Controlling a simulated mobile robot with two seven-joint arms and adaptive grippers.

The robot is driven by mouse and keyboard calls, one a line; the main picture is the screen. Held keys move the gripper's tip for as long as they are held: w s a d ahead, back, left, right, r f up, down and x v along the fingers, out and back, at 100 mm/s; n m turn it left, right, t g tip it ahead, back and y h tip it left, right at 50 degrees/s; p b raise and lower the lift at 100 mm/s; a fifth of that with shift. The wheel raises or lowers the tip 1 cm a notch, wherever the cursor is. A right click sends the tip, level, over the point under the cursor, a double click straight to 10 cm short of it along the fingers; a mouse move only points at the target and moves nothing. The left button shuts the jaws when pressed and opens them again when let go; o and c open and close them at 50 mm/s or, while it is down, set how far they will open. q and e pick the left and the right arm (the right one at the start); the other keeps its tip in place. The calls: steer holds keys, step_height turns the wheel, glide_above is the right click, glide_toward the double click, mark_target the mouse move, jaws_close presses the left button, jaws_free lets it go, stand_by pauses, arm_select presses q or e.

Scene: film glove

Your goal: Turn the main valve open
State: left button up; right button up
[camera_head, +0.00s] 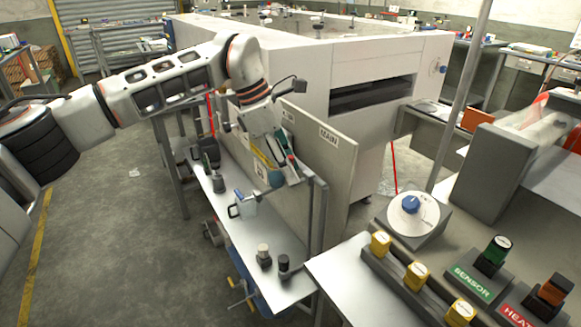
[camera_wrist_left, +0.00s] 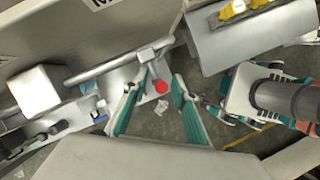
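A grey panel (camera_head: 320,165) carries a label reading MAIN (camera_head: 329,137). The panel also shows at the top of the left wrist view (camera_wrist_left: 200,12), its label cut off. My left gripper (camera_head: 290,160) is in front of the panel's left side, above the narrow bench. In the left wrist view its teal fingers (camera_wrist_left: 160,78) are spread with nothing held. A red disc (camera_wrist_left: 161,87) shows between the fingertips; I cannot tell how far below it is. A grey pipe (camera_wrist_left: 112,62) runs left of the fingers. I cannot pick out the main valve with certainty.
A dial with a blue knob (camera_head: 411,204) and yellow switches (camera_head: 416,275) are on the right console.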

arm_select(q)
steer(key=shift+f, duration=0.1)
arm_select(e)
steer(key=shift+w+r, duration=0.2)
arm_select(q)
jaws_close()
arm_select(e)
steer(key=shift+f, duration=0.1)
steer(key=shift+s+f, duration=0.15)
steer(key=shift+f, duration=0.05)
